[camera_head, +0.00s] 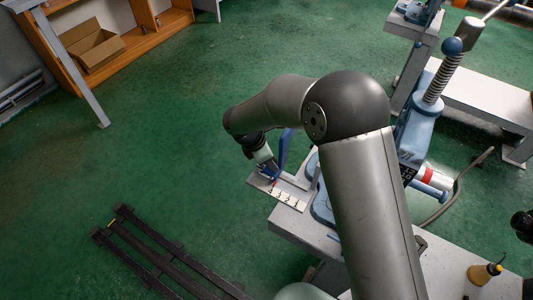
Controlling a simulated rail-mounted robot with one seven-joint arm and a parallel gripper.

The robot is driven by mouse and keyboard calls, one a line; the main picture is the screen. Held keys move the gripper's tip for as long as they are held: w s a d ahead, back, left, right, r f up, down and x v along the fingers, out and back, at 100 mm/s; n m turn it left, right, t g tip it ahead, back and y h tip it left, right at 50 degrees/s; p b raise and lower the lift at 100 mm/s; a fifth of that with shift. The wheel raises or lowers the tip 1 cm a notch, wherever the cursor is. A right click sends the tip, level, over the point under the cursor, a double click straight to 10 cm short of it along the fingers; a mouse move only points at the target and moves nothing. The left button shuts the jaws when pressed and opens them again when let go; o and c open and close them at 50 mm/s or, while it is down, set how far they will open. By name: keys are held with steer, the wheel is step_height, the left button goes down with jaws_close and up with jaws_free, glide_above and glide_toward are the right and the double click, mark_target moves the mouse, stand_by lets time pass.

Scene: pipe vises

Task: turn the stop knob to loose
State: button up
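My gripper (267,163) points down over a light metal plate (290,199) with dark marks at the left end of the grey bench. It is small and partly hidden by my own arm, so I cannot tell whether its fingers are open or shut. A small red part (274,182) shows just below the fingertips; it may be the stop knob, but it is too small to tell, and I cannot tell whether the gripper touches it. A blue upright piece (283,150) stands close beside the gripper. My arm hides much of the blue vise (416,130) on the bench.
The bench top (300,228) is partly hidden by my arm. Black rails (165,262) lie on the green floor at lower left. A cardboard box (93,47) sits on a wooden shelf.

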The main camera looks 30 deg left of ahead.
steer(key=b+v, duration=0.1)
steer(key=v, duration=1.6)
steer(key=shift+r+b, duration=0.25)
steer(key=shift+b, duration=0.1)
